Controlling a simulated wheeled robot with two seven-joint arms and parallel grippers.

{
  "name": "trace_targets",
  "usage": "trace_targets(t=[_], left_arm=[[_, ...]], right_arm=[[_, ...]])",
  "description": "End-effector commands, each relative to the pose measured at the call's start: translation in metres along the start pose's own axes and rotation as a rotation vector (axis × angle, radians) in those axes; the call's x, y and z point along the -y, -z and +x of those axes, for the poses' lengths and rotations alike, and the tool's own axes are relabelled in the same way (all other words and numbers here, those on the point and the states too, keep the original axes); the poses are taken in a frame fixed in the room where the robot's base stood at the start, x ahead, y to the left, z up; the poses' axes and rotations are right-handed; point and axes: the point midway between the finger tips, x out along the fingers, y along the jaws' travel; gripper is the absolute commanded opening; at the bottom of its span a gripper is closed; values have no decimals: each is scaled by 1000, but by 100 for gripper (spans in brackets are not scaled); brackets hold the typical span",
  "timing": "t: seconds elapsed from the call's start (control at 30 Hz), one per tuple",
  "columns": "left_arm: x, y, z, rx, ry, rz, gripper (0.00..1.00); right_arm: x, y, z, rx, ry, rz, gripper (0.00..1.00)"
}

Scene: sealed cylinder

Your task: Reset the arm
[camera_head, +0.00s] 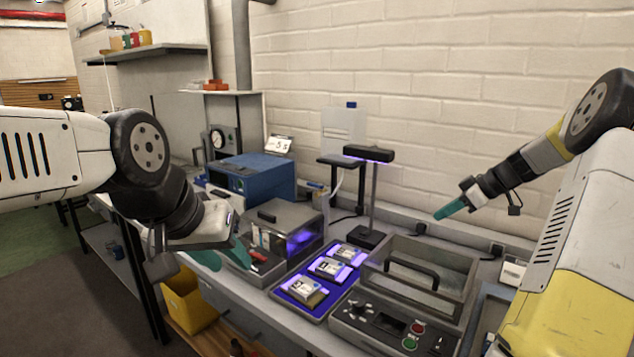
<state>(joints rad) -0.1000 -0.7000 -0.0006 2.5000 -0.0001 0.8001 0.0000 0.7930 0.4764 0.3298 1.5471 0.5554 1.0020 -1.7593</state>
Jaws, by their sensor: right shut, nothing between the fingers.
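My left gripper (224,258) hangs in the left-centre of the view, pointing down over the front edge of the bench. Its two teal fingers are apart, with nothing seen between them. It is just in front of a grey tray with a red item (258,257). My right gripper (450,209) is raised at the right, in front of the brick wall and above the back of the bench. Its teal fingers are together, pointing left and slightly down, and it holds nothing.
A blue tray (293,305) holds several labelled packs beneath a purple lamp (368,153). A grey lidded box with a handle (463,270) and a button panel (390,330) stand to its right. A blue instrument (255,177) is behind. A yellow bin (187,303) sits below the bench.

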Motion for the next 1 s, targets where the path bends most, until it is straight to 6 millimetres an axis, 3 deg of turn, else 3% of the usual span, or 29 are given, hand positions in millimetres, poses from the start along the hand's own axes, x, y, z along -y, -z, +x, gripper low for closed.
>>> trace_targets(t=[0.37,0.57,0.77,1.0], left_arm=[[0,0,0,0,0,1,36],[0,0,0,0,0,1,36],[0,0,0,0,0,0,36],[0,0,0,0,0,1,36]], right_arm=[[54,40,-6,105,5,83,0],[108,68,-17,190,-24,169,0],[197,91,-42,273,-120,312,0],[301,80,-76,254,-272,535,0]])
